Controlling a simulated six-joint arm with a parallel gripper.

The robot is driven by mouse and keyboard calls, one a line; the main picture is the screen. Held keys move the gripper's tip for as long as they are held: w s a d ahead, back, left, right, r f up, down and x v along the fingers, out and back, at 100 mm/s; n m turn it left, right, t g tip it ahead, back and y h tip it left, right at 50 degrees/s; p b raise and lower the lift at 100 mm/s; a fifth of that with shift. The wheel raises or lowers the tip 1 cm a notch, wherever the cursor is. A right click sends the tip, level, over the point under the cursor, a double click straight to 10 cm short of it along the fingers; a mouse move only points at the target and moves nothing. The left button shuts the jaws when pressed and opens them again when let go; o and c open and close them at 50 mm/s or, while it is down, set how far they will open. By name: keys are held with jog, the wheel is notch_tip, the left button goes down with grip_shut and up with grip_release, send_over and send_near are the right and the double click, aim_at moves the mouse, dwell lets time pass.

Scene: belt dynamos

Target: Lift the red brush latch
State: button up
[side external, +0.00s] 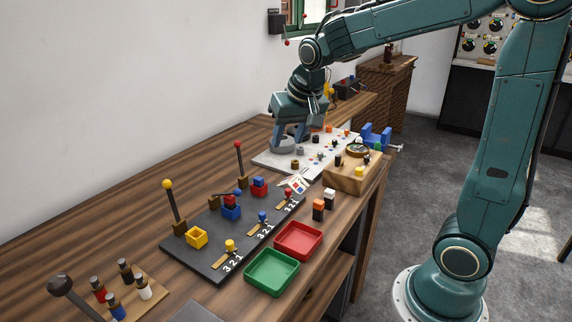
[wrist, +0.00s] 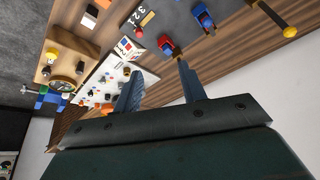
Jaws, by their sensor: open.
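A dark panel (side external: 205,262) on the bench carries yellow, blue and red stations. The red station, at the far end, has a red block with a blue top (side external: 259,184), also in the wrist view (wrist: 167,46). A small red knob (side external: 287,196) sits by its 3-2-1 scale; it also shows in the wrist view (wrist: 140,33). A red-tipped upright lever (side external: 238,145) stands behind. I cannot tell which part is the latch. My gripper (side external: 290,143) is open and empty over the pale board, beyond the red station. Its fingers show in the wrist view (wrist: 158,85).
The pale board (side external: 265,161) holds several small parts. A wooden block with a round dial (side external: 358,150) stands beside it. Red (side external: 298,240) and green (side external: 271,272) trays lie at the front edge. A yellow-tipped lever (side external: 168,185) stands upright nearer. Bare bench lies behind the panel.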

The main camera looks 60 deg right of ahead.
jog(key=s+a+r+n, duration=0.2)
jog(key=s+a, duration=0.1)
jog(key=s, duration=0.4)
jog(key=shift+s+a+r+y, duration=0.15)
jog(key=shift+r+y, duration=0.05)
jog(key=shift+y, duration=0.1)
dwell(0.5)
jog(key=s+a+f+n+t+y, duration=0.1)
jog(key=s+a+n, duration=0.3)
jog(key=s, duration=0.9)
